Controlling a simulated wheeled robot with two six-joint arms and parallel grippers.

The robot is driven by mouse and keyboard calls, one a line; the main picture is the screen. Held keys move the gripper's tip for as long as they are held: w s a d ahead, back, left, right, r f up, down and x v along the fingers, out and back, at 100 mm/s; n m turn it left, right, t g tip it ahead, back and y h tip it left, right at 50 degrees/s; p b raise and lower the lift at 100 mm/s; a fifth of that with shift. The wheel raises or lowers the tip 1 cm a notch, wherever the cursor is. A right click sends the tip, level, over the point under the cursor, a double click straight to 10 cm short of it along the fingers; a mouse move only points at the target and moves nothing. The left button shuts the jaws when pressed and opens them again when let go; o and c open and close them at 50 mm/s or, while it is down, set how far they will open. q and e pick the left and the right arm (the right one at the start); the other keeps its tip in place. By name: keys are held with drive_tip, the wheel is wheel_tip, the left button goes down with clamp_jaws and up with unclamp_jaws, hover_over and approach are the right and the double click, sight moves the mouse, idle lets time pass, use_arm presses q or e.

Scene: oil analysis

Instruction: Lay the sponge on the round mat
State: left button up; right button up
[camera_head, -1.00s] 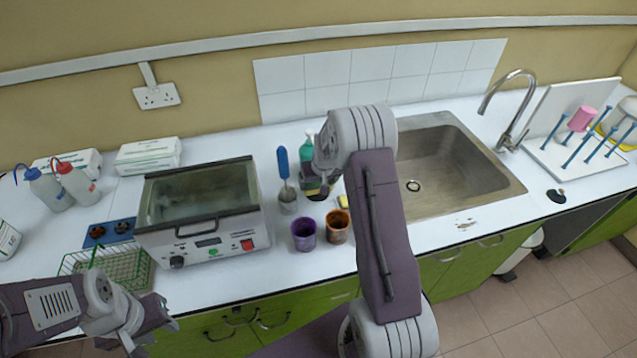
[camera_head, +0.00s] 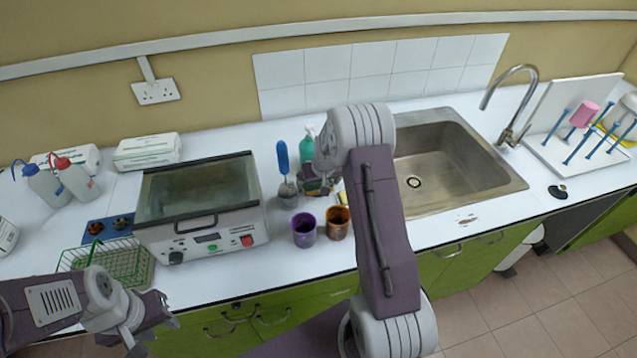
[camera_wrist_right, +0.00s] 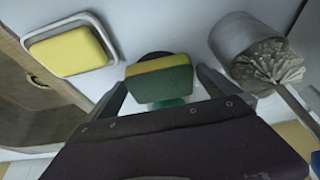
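The sponge (camera_wrist_right: 160,82), green with a yellow layer, sits between the fingers of my right gripper (camera_wrist_right: 162,84) in the right wrist view. The fingers appear to press on its two sides. A dark round shape (camera_wrist_right: 153,57), which looks like the round mat, shows behind the sponge and is mostly hidden by it. I cannot tell how large the gap between them is. In the head view the sponge (camera_head: 313,185) is small and partly covered by my right arm. My left gripper (camera_head: 150,322) is open and empty at the lower left, before the counter.
A yellow block lies in a metal dish (camera_wrist_right: 110,55). A grey holder (camera_wrist_right: 245,42) with a brush stands close to the right gripper. A green bottle (camera_head: 307,147), purple cup (camera_head: 304,230) and brown cup (camera_head: 337,222) are near. The sink (camera_head: 505,185) lies to the right.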

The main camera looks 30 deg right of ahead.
drive_tip(key=shift+r+p, duration=0.3)
drive_tip(key=shift+r, duration=0.1)
drive_tip(key=v, duration=1.2)
drive_tip(key=s+a+f+n+g, duration=0.1)
drive_tip(key=s+a+f, duration=0.1)
drive_tip(key=s+a, duration=0.4)
drive_tip(key=s+a+f+n+g+y, duration=0.1)
drive_tip(key=s+a, duration=0.6)
drive_tip(key=s, duration=0.7)
drive_tip(key=shift+s+a+f+n+g, duration=0.3)
drive_tip(key=shift+f+g, duration=0.2)
drive_tip(key=shift+g, duration=0.1)
